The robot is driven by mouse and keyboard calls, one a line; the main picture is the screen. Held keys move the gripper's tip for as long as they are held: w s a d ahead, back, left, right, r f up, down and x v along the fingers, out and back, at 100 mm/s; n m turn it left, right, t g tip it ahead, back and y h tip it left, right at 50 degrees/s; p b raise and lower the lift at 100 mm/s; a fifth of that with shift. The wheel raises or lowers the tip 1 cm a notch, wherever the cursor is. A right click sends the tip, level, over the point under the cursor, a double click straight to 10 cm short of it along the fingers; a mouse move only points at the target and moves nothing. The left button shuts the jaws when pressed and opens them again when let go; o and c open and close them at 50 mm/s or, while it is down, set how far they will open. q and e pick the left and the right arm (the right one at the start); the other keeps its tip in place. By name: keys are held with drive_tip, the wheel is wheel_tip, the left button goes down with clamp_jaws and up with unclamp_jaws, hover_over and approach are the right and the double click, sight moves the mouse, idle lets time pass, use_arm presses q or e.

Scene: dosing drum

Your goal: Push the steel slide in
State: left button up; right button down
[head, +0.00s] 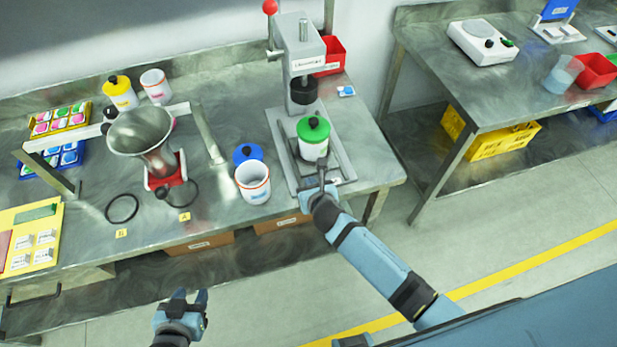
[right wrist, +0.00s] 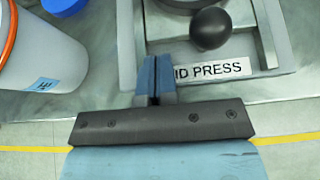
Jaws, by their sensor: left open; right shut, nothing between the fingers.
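The steel slide (right wrist: 178,24) belongs to the lid press and shows in part in the right wrist view, with a round black knob (right wrist: 211,28) at its front. In the head view a white tub with a green lid (head: 313,138) stands on the press, below the black press head (head: 303,90). My right gripper (head: 321,172) is shut and empty at the front of the press. In the right wrist view its fingertips (right wrist: 155,66) lie beside the knob, to its left, over the "LID PRESS" label; contact cannot be told. My left gripper (head: 187,296) is open and empty, in front of the bench.
A white tub with an orange rim (head: 252,185) and a blue lid (head: 247,154) stand left of the press. Further left is a steel funnel (head: 142,133) on a red base. A red bin (head: 331,55) stands behind the press. The floor in front is clear.

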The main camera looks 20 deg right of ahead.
sight(298, 151)
drive_tip(key=shift+w, duration=1.1)
drive_tip(key=w, duration=0.9)
drive_tip(key=shift+w+a, duration=0.15)
drive_tip(key=shift+w, duration=0.15)
